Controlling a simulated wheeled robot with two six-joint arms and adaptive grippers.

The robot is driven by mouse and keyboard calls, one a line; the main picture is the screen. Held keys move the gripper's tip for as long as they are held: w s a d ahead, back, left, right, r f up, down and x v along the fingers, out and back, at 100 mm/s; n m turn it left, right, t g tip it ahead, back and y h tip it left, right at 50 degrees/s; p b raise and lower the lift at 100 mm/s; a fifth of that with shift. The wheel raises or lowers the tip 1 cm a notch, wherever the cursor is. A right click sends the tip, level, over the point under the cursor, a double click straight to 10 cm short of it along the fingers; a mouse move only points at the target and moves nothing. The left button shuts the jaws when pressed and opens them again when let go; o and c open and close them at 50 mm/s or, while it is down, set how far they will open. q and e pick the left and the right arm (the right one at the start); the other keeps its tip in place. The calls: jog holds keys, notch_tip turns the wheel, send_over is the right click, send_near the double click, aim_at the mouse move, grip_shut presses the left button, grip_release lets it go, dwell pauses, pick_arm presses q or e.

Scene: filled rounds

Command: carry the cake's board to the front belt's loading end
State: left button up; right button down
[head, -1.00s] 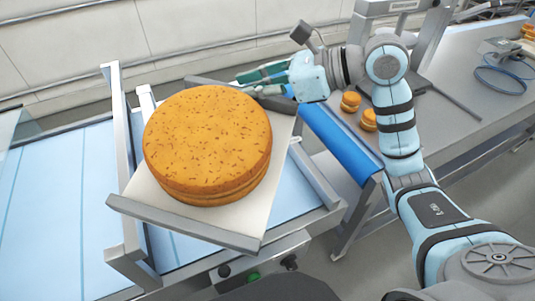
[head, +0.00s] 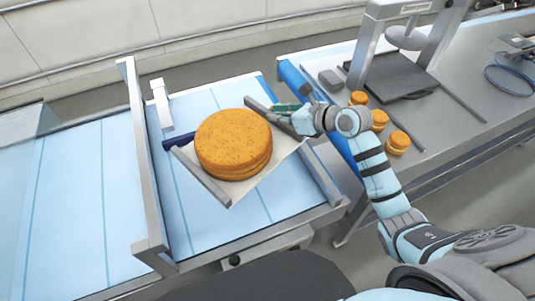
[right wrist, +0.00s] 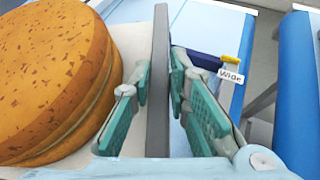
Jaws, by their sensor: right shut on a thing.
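The cake (head: 230,140) is a round, two-layer orange-brown sponge with dark flecks. It sits upright on a white board (head: 228,190) with raised grey bars along two opposite sides. My right gripper (head: 288,114) is shut on the far-right grey bar (right wrist: 158,85), with one green finger on each side in the right wrist view. The board is over the light-blue belt (head: 275,205), near its right end; I cannot tell whether it touches the belt. The cake hides much of the board. My left gripper is not in view.
A grey frame (head: 147,175) crosses the belt left of the board. A dark blue bar (head: 180,140) shows beside the board. To the right, a workbench (head: 440,125) holds several small cakes (head: 379,120) and a press-like stand (head: 375,40). A "Wide" tag (right wrist: 231,76) shows near the gripper.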

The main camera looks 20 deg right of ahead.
notch_tip(320, 180, down, 14)
jog(key=shift+a+f+b, duration=0.1)
jog(key=shift+b, duration=1.15)
jog(key=shift+s, duration=0.1)
jog(key=c, duration=1.5)
grip_release()
jog(key=shift+c, duration=0.2)
jog(key=p+v, duration=0.1)
jog(key=v, duration=1.1)
jog(key=shift+p, duration=0.4)
